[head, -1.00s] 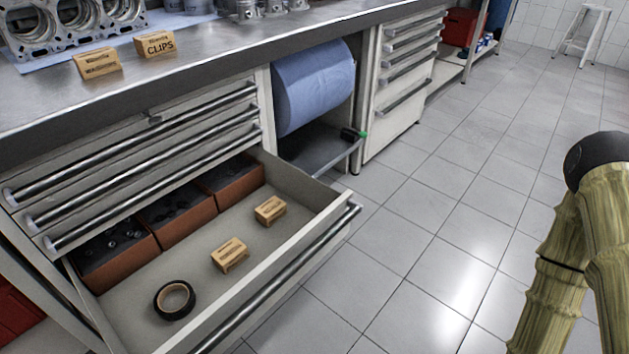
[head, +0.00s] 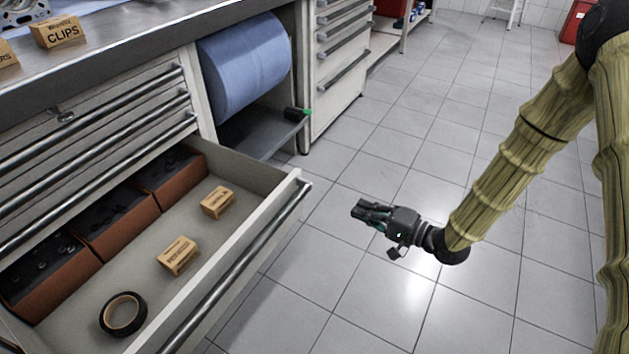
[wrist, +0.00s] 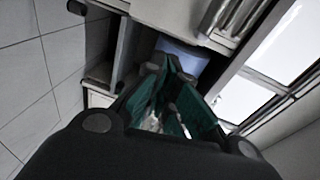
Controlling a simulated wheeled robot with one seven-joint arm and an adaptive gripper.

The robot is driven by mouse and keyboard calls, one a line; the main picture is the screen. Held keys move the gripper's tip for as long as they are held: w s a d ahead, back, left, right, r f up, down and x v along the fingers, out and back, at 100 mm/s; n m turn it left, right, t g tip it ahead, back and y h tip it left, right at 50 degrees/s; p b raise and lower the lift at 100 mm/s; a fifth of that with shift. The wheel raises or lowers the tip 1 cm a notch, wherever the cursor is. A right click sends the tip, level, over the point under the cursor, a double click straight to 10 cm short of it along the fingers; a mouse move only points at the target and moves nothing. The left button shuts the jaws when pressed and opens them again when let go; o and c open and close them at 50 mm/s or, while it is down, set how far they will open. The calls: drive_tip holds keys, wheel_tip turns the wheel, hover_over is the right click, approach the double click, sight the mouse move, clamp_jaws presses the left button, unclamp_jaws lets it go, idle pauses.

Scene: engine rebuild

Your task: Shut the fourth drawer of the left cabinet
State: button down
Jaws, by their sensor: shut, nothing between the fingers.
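The left cabinet (head: 95,137) stands at the left in the head view. Its fourth drawer is pulled far out below three shut drawers, with a long metal bar handle (head: 240,262) along its front. In the open drawer lie two small cardboard boxes (head: 178,255) (head: 217,202), a roll of black tape (head: 123,314) and brown bins (head: 117,221) at the back. My gripper (head: 357,211) is shut and empty. It is over the floor to the right of the drawer front, apart from it, pointing left. In the wrist view its fingers (wrist: 168,105) hide part of the scene.
A blue paper roll (head: 243,65) sits in a bay beside the left cabinet, above a shelf with a green-tipped item (head: 306,113). A second drawer cabinet (head: 340,62) stands further back. The tiled floor (head: 400,110) right of the cabinets is clear.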

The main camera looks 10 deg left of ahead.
drive_tip(key=w+a+r+y+b, duration=0.1)
drive_tip(key=w+a+r+b, duration=0.1)
drive_tip(key=a, duration=0.5)
drive_tip(key=w+a+r+g+y+b, duration=0.1)
drive_tip(key=w+a+r+b, duration=0.1)
drive_tip(key=a, duration=0.4)
drive_tip(key=shift+w+a+r+b, duration=0.15)
drive_tip(key=shift+w+a+b, duration=0.25)
drive_tip(key=shift+w+b, duration=0.5)
drive_tip(key=shift+w, duration=0.1)
